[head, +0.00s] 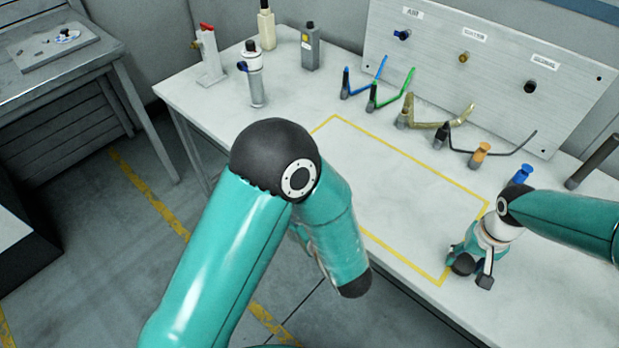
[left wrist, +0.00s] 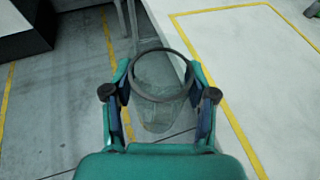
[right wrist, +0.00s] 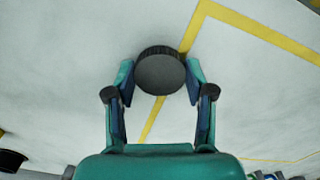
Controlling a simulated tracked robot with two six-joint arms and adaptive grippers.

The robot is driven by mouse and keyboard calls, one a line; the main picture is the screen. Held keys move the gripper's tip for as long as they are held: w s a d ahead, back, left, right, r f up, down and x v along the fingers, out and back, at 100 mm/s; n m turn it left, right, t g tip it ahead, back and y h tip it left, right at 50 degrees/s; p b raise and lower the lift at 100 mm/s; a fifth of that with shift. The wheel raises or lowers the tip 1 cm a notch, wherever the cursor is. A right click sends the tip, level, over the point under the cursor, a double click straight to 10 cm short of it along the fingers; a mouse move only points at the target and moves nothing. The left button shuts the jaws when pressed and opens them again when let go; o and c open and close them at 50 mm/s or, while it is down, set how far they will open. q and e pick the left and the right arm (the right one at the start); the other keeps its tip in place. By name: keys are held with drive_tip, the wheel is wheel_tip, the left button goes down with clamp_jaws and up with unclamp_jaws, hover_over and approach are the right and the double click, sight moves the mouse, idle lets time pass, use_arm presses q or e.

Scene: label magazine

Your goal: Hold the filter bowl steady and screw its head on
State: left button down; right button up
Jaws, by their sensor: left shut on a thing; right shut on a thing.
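The clear filter bowl with a dark ring rim (left wrist: 134,90) is between the fingers of my left gripper (left wrist: 160,97), which is shut on it. The bowl's open mouth faces the wrist camera. In the head view my left arm hides most of that gripper and the bowl. The filter head, a dark round ribbed piece (right wrist: 160,72), is between the fingers of my right gripper (right wrist: 160,88), which is shut on it. The right gripper also shows in the head view (head: 472,272), at the yellow outline's near right corner. I cannot tell whether the head touches the table. Bowl and head are well apart.
A yellow outline (head: 400,152) marks a clear area on the white table. Behind it stand bent coloured hoses (head: 385,92) and an upright panel (head: 480,60) labelled AIR, WATER and SIGNAL.

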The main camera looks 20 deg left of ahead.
use_arm(q)
drive_tip(key=s+d+r+m+t+h, duration=0.2)
drive_tip(key=d+r+m+t+h, duration=0.1)
drive_tip(key=d+r, duration=0.7)
drive_tip(key=shift+d+r+m+h, duration=0.15)
drive_tip(key=shift+r+m+h, duration=0.35)
drive_tip(key=shift+m, duration=0.2)
